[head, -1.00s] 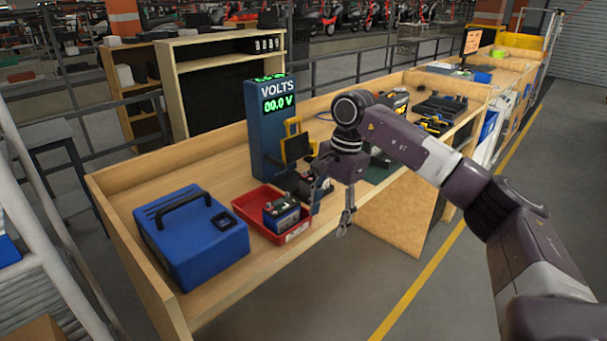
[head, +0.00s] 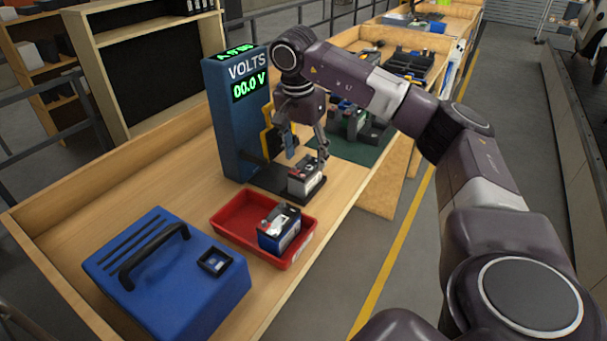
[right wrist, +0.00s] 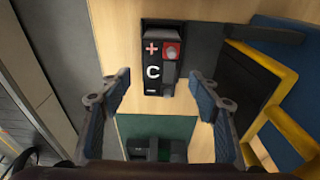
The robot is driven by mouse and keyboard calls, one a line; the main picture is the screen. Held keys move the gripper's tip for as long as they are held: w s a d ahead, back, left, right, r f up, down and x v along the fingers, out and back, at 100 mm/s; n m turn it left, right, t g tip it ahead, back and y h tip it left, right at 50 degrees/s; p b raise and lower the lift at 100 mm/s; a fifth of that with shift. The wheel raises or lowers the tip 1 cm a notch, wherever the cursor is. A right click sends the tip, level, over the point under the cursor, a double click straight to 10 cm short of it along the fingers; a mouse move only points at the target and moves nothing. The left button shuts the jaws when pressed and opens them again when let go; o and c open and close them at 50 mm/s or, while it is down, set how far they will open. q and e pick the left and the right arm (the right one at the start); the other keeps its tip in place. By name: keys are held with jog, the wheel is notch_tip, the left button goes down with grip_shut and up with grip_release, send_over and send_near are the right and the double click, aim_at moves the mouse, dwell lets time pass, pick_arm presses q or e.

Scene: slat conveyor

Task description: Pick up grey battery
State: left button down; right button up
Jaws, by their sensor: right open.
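A grey battery (head: 306,178) with a dark top stands on the black base of the blue volt meter in the head view. In the right wrist view, a battery (right wrist: 153,75) marked with a plus, a C and a minus lies beyond the fingers. My right gripper (head: 308,150) is open and empty. Its fingers point down just above and behind the grey battery in the head view. In the right wrist view, the gripper (right wrist: 160,92) has its fingers wide apart, with the battery between their lines and apart from them. My left gripper is not in view.
The blue volt meter (head: 227,120) stands left of my right gripper, with a yellow holder beside it. A red tray (head: 237,230) holds a blue battery (head: 279,232). A blue case (head: 165,280) stands in front. Another battery sits near the green mat (head: 345,152).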

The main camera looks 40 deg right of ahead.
aim_at(305, 166)
notch_tip(305, 166, down, 4)
jog(key=shift+d+f+p, duration=0.15)
jog(key=shift+p, duration=0.4)
jog(key=shift+f, duration=0.15)
jog(key=c, duration=0.8)
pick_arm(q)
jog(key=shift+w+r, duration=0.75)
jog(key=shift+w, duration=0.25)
pick_arm(e)
jog(key=c, duration=0.7)
jog(key=shift+o, duration=0.2)
jog(key=shift+w, duration=0.1)
